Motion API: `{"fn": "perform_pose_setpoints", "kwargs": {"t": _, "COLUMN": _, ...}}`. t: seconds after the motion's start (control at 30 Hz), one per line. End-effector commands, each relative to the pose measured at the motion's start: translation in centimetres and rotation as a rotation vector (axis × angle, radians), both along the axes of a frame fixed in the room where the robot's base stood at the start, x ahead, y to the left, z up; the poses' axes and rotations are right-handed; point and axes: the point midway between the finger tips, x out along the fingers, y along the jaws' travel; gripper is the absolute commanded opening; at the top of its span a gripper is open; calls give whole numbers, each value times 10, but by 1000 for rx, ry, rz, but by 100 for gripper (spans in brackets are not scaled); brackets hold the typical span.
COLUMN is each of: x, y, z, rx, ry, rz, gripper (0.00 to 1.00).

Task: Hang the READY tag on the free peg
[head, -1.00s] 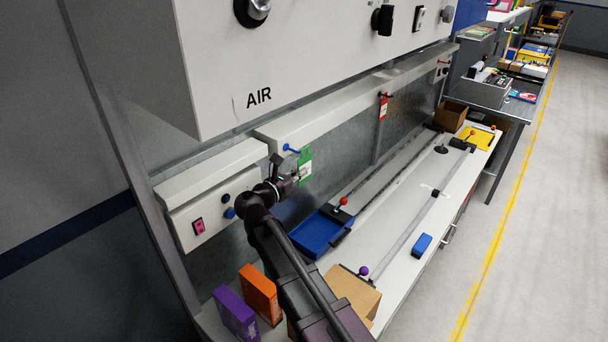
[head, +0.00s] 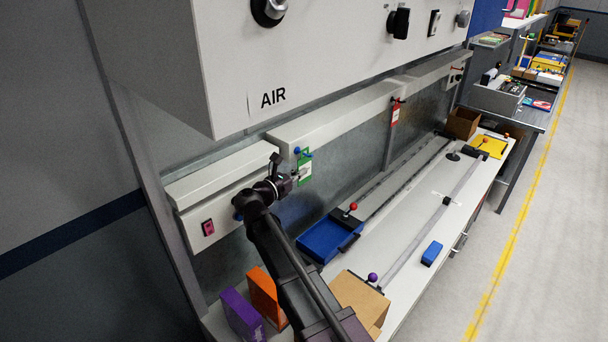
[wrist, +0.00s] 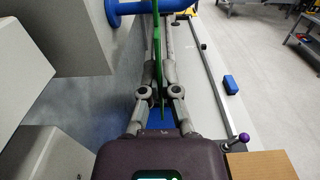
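The green tag (head: 304,171) hangs upright at the blue peg (head: 297,151) on the wall rail; its lettering is too small to read. My gripper (head: 295,177) is shut on the tag's lower part. In the wrist view the tag (wrist: 157,45) is edge-on between the two fingers (wrist: 158,75), and its top crosses the blue peg (wrist: 126,8). The peg shows on both sides of the tag. I cannot tell whether the peg passes through the tag's hole. A red tag (head: 395,114) hangs on a red peg farther along the rail.
The grey AIR cabinet (head: 225,80) overhangs the rail. Below are a blue tray (head: 322,240), orange box (head: 266,297), purple box (head: 242,315) and cardboard box (head: 358,298). A blue block (head: 431,253) lies on the bench (head: 400,250).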

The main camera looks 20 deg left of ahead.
Motion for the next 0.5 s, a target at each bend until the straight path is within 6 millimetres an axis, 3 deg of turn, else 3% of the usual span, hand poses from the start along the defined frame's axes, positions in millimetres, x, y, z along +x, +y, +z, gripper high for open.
{"fn": "perform_pose_setpoints", "kwargs": {"t": 0.5, "x": 1, "y": 4, "z": -5, "rx": 1, "ry": 1, "rz": -2, "gripper": 0}}
